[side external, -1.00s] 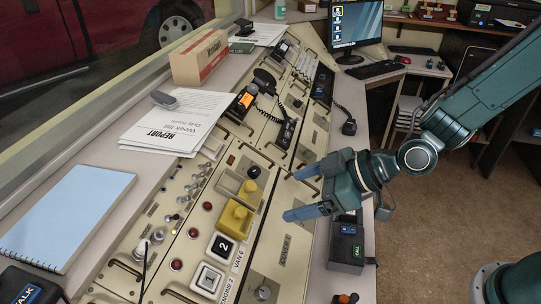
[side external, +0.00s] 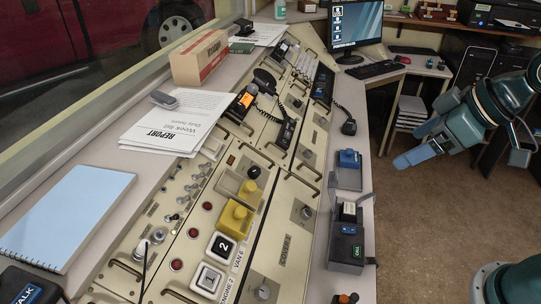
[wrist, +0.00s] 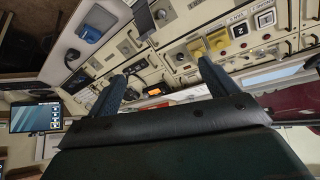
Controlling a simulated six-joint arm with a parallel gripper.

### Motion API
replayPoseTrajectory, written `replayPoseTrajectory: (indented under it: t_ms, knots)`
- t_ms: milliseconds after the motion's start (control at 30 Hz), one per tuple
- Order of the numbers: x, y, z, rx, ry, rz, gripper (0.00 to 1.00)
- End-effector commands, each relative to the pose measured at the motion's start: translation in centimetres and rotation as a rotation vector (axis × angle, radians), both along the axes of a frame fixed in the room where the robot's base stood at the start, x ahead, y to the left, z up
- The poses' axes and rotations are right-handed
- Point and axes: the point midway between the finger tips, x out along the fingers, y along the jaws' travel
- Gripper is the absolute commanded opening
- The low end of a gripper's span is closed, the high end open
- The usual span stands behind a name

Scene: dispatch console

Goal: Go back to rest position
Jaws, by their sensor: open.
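My gripper (side external: 413,146) is in the right part of the side external view, to the right of the dispatch console (side external: 255,240) and clear of it. It hangs in the air above the brown floor. In the wrist view my gripper (wrist: 160,85) shows two blue fingers spread wide apart, with nothing between them. The console shows beyond the fingers in that view, tilted. The yellow blocks (side external: 234,217) on the console stand well to the left of the gripper.
A monitor (side external: 357,22) and keyboard (side external: 374,70) stand at the back. A blue device (side external: 348,158) and a dark box with a CALL label (side external: 346,248) sit on the console's right ledge. A cardboard box (side external: 199,57) and papers (side external: 180,120) lie at left. Floor (side external: 420,220) is open at right.

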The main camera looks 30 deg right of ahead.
Motion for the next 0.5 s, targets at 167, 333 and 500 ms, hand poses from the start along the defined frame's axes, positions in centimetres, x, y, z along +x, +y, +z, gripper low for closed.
replayPoseTrajectory:
  t_ms: [167, 333, 500]
  knots:
    - [-3.5, -2.9, 1.5, -0.008, 0.043, -0.138, 0.86]
    - [-6.6, -4.7, 2.3, -0.004, 0.086, -0.253, 0.86]
    - [-8.6, -5.6, 2.6, 0.002, 0.114, -0.320, 0.86]
